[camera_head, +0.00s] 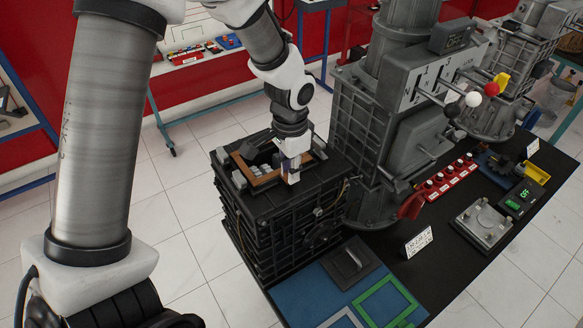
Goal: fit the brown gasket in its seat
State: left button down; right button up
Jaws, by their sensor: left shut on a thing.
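The brown gasket (262,181) is a rectangular frame on or just above the top of a dark ribbed engine block (268,226). The gripper and wrist hide part of the gasket's right and back sides. Grey and black parts show inside the frame. I cannot tell whether the gasket lies flat in its seat. My right gripper is not in view.
A tall grey machine (386,125) with ball-topped levers stands close right of the block. In front lie a blue mat (318,297), a green frame (385,300) and a dark square plate (350,263). A white card (418,241) and a red switch strip (446,178) are further right.

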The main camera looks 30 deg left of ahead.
pick_arm(q)
jog(key=shift+f+b, duration=0.45)
jog(key=shift+f, duration=0.45)
dwell(0.4)
jog(key=c, duration=1.1)
grip_release()
jog(key=shift+o, duration=0.2)
jog(key=shift+r, duration=0.1)
notch_tip(320, 180, up, 12)
